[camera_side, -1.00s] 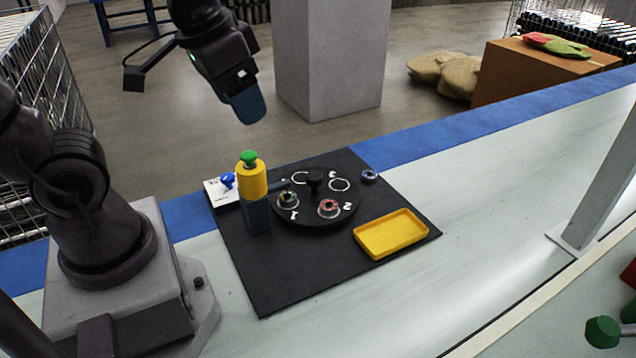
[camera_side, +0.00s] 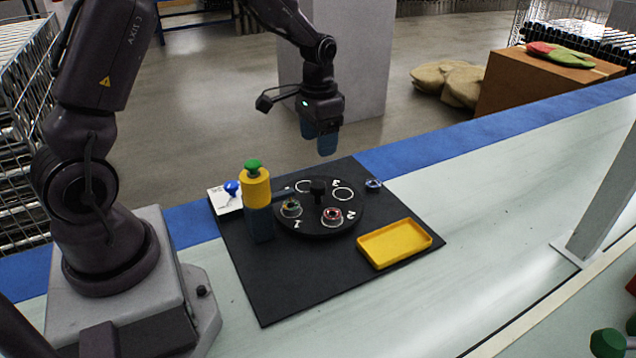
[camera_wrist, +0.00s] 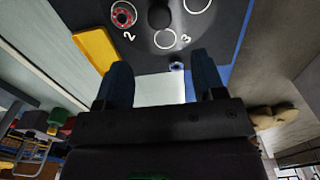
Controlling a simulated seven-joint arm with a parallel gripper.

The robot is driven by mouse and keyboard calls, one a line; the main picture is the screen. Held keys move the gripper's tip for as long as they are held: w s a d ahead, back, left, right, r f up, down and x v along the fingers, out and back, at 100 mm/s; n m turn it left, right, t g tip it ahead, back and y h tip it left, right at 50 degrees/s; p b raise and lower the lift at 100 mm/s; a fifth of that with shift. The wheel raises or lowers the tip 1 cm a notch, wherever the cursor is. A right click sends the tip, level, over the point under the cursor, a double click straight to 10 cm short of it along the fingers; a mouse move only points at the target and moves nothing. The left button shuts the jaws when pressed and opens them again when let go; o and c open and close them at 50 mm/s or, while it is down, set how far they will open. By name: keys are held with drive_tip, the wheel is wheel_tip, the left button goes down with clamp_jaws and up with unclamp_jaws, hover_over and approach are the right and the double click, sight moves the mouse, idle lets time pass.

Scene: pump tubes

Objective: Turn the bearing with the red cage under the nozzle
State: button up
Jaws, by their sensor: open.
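The bearing with the red cage (camera_side: 332,216) sits on the black turntable (camera_side: 318,232) in the ring marked 2; it also shows in the wrist view (camera_wrist: 124,14). A black knob (camera_side: 318,188) stands at the turntable's centre. A dark nozzle arm (camera_side: 284,193) reaches from the yellow and blue pump bottle (camera_side: 256,188) toward the turntable's left side. A greenish-caged bearing (camera_side: 291,208) sits at ring 1, near the nozzle. My gripper (camera_side: 319,141) is open and empty, above and behind the turntable. Its two blue fingers (camera_wrist: 161,78) stand apart in the wrist view.
A loose blue bearing (camera_side: 373,185) lies at the mat's back right. A yellow tray (camera_side: 394,243) stands at the front right. A blue button (camera_side: 232,187) on a white box is behind the bottle. The front of the black mat (camera_side: 285,285) is clear.

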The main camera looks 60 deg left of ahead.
sight(318, 184)
wheel_tip(318, 184, down, 11)
drive_tip(key=shift+f, duration=0.15)
drive_tip(key=shift+c, duration=0.4)
clamp_jaws()
